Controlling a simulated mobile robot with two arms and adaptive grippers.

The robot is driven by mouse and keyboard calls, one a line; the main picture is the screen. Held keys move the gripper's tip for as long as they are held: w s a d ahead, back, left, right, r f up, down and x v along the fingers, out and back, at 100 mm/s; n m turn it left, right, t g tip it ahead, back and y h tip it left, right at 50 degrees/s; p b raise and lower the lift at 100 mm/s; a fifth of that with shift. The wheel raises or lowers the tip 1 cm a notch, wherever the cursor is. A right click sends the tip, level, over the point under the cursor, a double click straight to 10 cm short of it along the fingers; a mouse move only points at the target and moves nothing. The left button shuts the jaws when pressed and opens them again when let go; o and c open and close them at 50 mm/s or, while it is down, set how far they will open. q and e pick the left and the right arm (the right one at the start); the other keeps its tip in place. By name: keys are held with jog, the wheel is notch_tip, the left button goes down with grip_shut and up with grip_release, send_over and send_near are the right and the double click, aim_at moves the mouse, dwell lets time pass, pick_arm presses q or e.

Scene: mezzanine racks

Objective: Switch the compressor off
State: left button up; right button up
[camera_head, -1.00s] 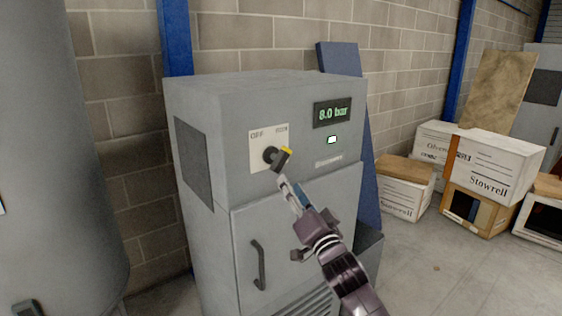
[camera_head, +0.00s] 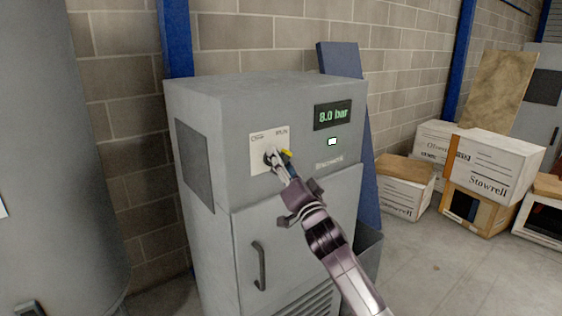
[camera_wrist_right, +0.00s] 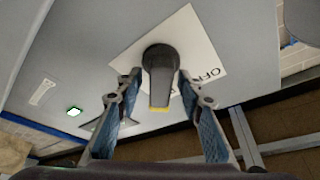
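The compressor (camera_head: 210,97) is a grey cabinet against the brick wall. Its display (camera_head: 333,114) reads 8.0 bar, and a small pale-green lamp (camera_head: 332,142) below it is lit. A black rotary knob with a yellow tip (camera_head: 286,153) sits on a white OFF/RUN plate (camera_head: 258,161); the tip points right, toward the RUN side. My right gripper (camera_head: 279,162) is at the knob and partly covers it. In the right wrist view, the open fingers (camera_wrist_right: 158,88) stand on either side of the knob's handle (camera_wrist_right: 160,78), with a visible gap at least on the left. My left gripper is out of view.
A large grey cylinder (camera_head: 55,150) stands at the left. A blue panel (camera_head: 346,60) leans behind the compressor. Labelled boxes (camera_head: 495,168) are stacked at the right. The cabinet door has a black handle (camera_head: 259,265). The floor at the lower right is clear.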

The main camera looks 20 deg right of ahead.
grip_shut()
